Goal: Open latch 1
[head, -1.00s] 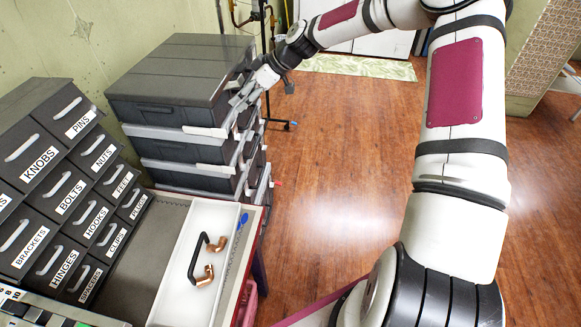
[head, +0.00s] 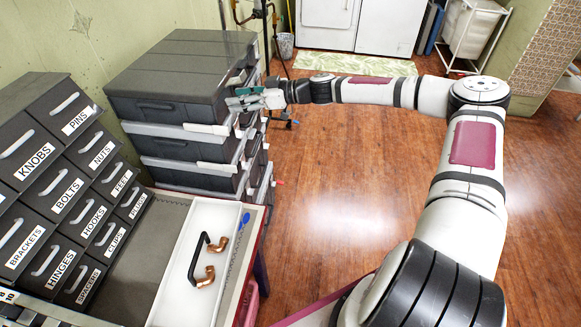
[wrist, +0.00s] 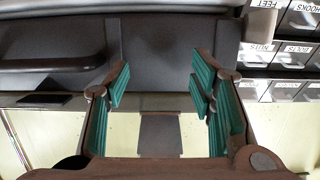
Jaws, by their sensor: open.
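A stack of dark grey cases with pale rims stands left of centre in the head view, with the top case (head: 180,75) uppermost. My gripper (head: 240,98) is at the right-hand side of the top case, fingers pointing left at it. In the wrist view my gripper (wrist: 160,90) is open, its teal pads apart, with the dark case wall (wrist: 155,40) beyond. A recessed dark handle (wrist: 50,50) shows on that wall at left. No latch number is readable, and my gripper hides part of the case side, so I cannot tell which part is latch 1.
A labelled drawer cabinet (head: 65,190) stands at the left. A white tray (head: 185,285) with a black handle and copper fittings lies on the bench in front of the stack. A dark stand (head: 266,50) rises behind my gripper. The wooden floor (head: 340,200) at right is clear.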

